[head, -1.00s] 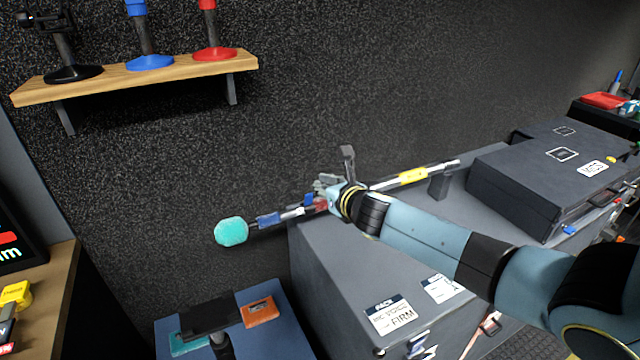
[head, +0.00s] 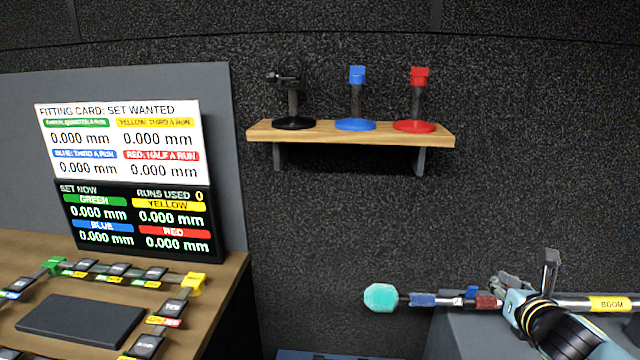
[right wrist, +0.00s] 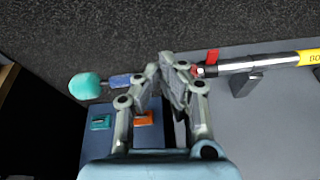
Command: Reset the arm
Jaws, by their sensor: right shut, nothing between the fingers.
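My right gripper (head: 520,284) is at the lower right of the head view, in front of the boom pole (head: 440,300). In the right wrist view its fingers (right wrist: 168,68) are together, with nothing between them. The pole has a teal ball end (head: 381,297), blue and dark red bands, and a yellow BOOM label (head: 609,304). The fingers hide part of the pole in the right wrist view. I cannot tell whether they touch it. My left gripper is not in view.
A wooden shelf (head: 350,134) carries black, blue and red stands. At left are a white fitting card (head: 120,140), a black readout (head: 140,222) and a bench (head: 225,268) with several coloured clips. The dark wall between is clear.

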